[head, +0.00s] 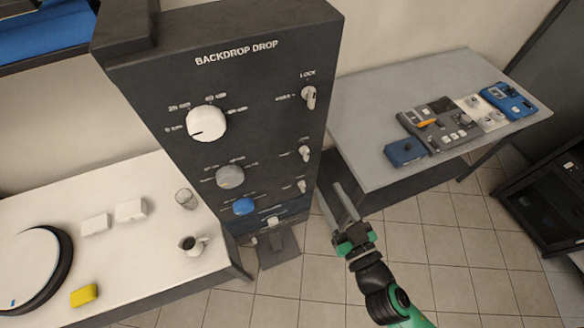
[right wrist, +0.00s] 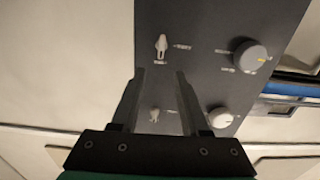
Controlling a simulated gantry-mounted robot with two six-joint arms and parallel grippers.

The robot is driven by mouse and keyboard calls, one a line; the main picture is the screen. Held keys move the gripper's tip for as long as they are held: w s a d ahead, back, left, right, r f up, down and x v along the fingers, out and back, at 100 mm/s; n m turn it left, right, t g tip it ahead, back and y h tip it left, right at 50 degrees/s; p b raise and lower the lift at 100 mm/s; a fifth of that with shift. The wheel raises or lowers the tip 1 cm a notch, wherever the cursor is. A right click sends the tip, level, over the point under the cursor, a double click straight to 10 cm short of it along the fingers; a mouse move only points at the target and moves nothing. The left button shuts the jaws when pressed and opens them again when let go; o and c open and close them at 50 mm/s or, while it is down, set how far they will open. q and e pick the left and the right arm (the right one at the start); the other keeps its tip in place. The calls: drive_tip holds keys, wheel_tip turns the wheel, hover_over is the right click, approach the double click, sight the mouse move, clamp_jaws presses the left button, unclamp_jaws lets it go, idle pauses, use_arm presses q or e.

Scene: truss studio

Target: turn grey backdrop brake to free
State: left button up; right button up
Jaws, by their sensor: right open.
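The dark BACKDROP DROP panel (head: 265,75) stands upright in the middle of the head view. A pale grey lever (head: 309,97) sits at its upper right, with LOCK printed above it and a second label, too small to read, to its left. Two smaller levers (head: 304,153) (head: 301,186) sit below it. My right gripper (head: 343,205) is open and empty, right of the panel's lower part and apart from it. In the right wrist view, a pale lever (right wrist: 161,45) shows beyond the open fingers (right wrist: 157,85), and another (right wrist: 155,115) shows between them. My left gripper is out of view.
The panel also carries a white dial (head: 206,122), a grey knob (head: 230,176) and a blue knob (head: 243,205). A white table (head: 140,270) with a glass and jug stands left. A grey table (head: 385,95) with devices stands right. Tiled floor lies between.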

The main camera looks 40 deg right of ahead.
sight(308, 155)
drive_tip(key=p+x, duration=0.1)
drive_tip(key=x, duration=0.2)
drive_tip(key=p+x, duration=0.1)
drive_tip(key=x, duration=0.3)
drive_tip(key=p+x, duration=0.2)
drive_tip(key=x, duration=0.2)
drive_tip(key=shift+w+r, duration=0.15)
drive_tip(key=shift+r, duration=0.1)
drive_tip(key=shift+w+f, duration=0.1)
drive_tip(key=shift+w, duration=0.2)
clamp_jaws()
